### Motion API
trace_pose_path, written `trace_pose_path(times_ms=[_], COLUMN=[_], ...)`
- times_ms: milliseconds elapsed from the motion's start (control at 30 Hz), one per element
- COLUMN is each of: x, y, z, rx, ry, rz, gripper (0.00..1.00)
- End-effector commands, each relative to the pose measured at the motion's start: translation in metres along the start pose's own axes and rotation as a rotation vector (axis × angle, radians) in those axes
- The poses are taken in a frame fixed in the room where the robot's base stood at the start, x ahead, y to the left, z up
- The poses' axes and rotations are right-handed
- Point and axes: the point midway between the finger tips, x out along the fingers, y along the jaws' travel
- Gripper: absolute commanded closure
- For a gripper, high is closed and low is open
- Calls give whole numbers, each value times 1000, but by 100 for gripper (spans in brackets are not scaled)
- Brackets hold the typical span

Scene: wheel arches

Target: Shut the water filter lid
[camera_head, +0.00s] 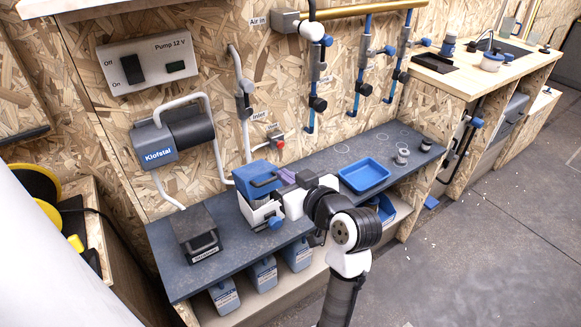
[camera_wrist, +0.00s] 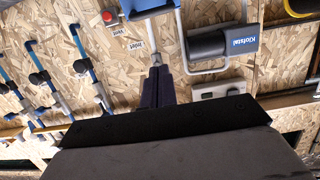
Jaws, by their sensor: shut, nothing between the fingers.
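The water filter looks to be the white box (camera_head: 256,216) with a blue knob (camera_head: 275,222) on its front, standing on the dark shelf. Its blue lid (camera_head: 246,176) is raised at a tilt above the box and carries a dark handle. My gripper (camera_head: 284,177) has purple fingers, shut and empty, at the lid's right side in the head view. I cannot tell whether they touch it. In the wrist view the shut fingers (camera_wrist: 158,86) point up the picture, towards a blue piece at the top edge, probably part of the lid.
A black box with a handle (camera_head: 197,236) stands left of the filter. A blue tray (camera_head: 364,175) and grey fittings (camera_head: 402,156) lie to the right on the shelf (camera_head: 225,262). A pump (camera_head: 170,137) and pipes with valves (camera_head: 315,90) are on the wall behind.

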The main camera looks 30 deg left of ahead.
Motion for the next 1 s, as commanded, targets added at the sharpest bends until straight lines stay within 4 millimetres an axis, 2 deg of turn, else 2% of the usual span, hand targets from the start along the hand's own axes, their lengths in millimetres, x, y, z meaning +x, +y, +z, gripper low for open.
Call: trace_pose_path(times_ms=[167,500,700,1000], x=[24,98,88,83], y=[-1,-1,0,0], z=[0,-2,26,38], rx=[1,0,-1,-2], ry=[-2,-1,-2,1], rz=[-4,-4,0,0], gripper=[100,100,100,100])
